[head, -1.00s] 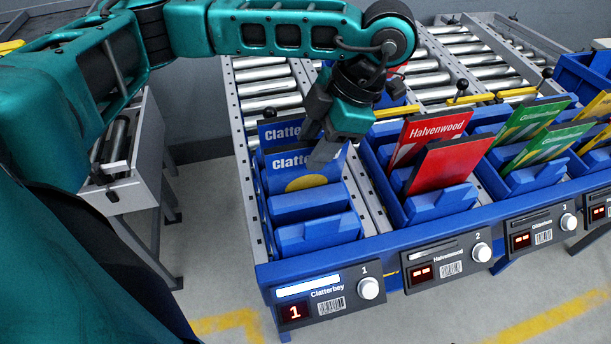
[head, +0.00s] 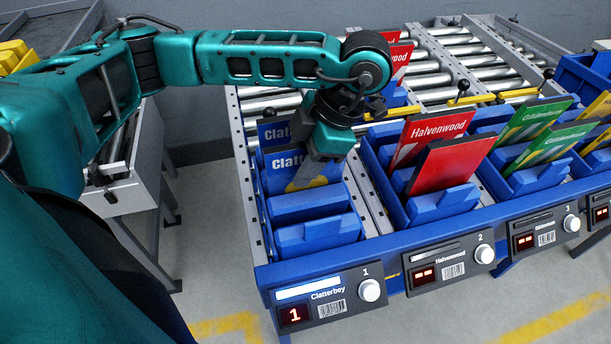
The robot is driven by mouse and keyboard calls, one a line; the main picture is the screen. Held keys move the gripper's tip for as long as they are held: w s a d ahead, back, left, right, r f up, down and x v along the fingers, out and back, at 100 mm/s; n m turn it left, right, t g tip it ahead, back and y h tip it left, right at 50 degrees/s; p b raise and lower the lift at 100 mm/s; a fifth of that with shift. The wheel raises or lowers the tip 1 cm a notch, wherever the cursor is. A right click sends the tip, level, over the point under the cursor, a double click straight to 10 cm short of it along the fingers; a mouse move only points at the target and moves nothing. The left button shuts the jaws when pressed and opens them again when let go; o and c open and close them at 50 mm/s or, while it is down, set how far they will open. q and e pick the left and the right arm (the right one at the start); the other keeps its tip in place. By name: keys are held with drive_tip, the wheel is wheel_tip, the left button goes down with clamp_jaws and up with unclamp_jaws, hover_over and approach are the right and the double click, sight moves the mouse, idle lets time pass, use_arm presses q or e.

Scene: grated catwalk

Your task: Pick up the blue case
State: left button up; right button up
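Two blue cases marked "Clatterbey" stand in the blue tray of lane 1 (head: 318,232), one behind the other. The front blue case (head: 280,178) leans back and has a yellow patch low on its face. The rear blue case (head: 270,133) shows only its upper left part. My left gripper (head: 306,176) points down at the front case, with a grey finger across its face and hiding its right part. The other finger is not clear, so I cannot tell whether it grips the case. My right gripper is not in view.
Red Halvenwood cases (head: 446,164) stand in lane 2, close right of my gripper. Green cases (head: 547,145) stand in lane 3. The lane 1 display (head: 294,314) reads 1. Metal rollers (head: 425,82) lie behind, and black-knobbed levers (head: 462,88) stick up between lanes.

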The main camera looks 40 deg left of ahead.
use_arm(q)
clamp_jaws()
idle(0.3)
drive_tip(key=shift+r, duration=0.1)
